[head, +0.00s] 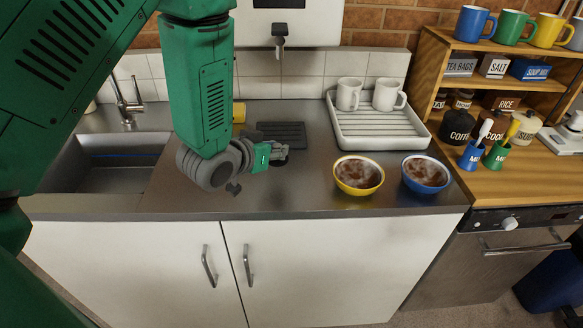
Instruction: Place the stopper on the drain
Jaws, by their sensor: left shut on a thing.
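My left gripper (277,153) is above the steel counter, to the right of the sink. It is shut on a small dark thing, which looks like the stopper; the fingers and wrist hide most of it. The sink (120,178) is at the left, with a grey basin and a faint blue line along its far wall. The drain is not visible; my green left arm covers part of the sink. My right gripper is not in view.
A faucet (128,103) stands behind the sink. A black ridged mat (283,133) lies behind the gripper. A yellow bowl (358,186) and a blue bowl (424,186) of brown food stand to the right. A white rack (375,138) holds two mugs.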

